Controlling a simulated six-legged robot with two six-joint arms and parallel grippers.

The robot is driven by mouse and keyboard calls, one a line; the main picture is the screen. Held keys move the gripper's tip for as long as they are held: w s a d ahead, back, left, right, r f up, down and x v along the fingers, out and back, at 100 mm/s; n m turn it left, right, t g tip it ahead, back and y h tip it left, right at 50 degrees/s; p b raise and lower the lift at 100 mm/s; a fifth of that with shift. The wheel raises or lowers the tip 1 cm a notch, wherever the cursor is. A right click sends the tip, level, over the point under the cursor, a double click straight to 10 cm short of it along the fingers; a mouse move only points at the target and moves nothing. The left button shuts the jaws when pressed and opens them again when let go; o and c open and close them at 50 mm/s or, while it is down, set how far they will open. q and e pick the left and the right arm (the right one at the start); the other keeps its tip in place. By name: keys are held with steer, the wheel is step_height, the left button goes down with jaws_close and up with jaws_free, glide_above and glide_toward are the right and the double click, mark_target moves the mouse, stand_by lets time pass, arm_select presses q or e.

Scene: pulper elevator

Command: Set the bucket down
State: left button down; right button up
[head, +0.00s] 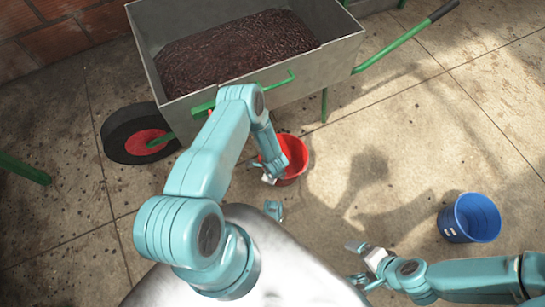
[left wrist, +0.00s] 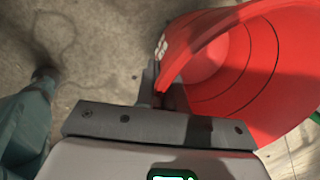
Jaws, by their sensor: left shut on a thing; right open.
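The red bucket (head: 295,156) is below the near side of the wheelbarrow in the head view, with its mouth facing up. My left gripper (head: 269,174) is at its near-left rim. In the left wrist view the jaws of my left gripper (left wrist: 160,95) are shut on the rim of the red bucket (left wrist: 240,70), whose inside with ring lines fills the upper right. I cannot tell whether its base touches the floor. My right gripper (head: 362,264) is open and empty, low over the floor at the bottom of the head view.
A grey wheelbarrow (head: 340,52) with green handles holds dark brown pulp (head: 235,50); its black wheel (head: 125,135) is at left. A blue bucket (head: 470,218) stands at right. Concrete floor (head: 400,150) is clear between the two buckets. A brick wall is top left.

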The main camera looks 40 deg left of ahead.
arm_select(q)
steer(key=shift+f, duration=0.2)
steer(key=c, duration=1.3)
jaws_free()
steer(key=shift+r, duration=0.1)
steer(key=shift+o, duration=0.2)
steer(key=shift+r, duration=0.15)
step_height(320, 180, up, 11)
steer(key=d+p, duration=0.1)
steer(key=p, duration=0.4)
steer(key=s+d+r+n+h, duration=0.2)
steer(key=s+d+r+n, duration=0.2)
steer(key=d+r+n, duration=0.3)
steer(key=s+d+r+n+h, duration=0.3)
steer(key=s+d+r+n, duration=0.2)
steer(key=d+r+n, duration=0.3)
step_height(320, 180, up, 2)
steer(key=shift+n+g, duration=0.3)
steer(key=shift+n, duration=0.7)
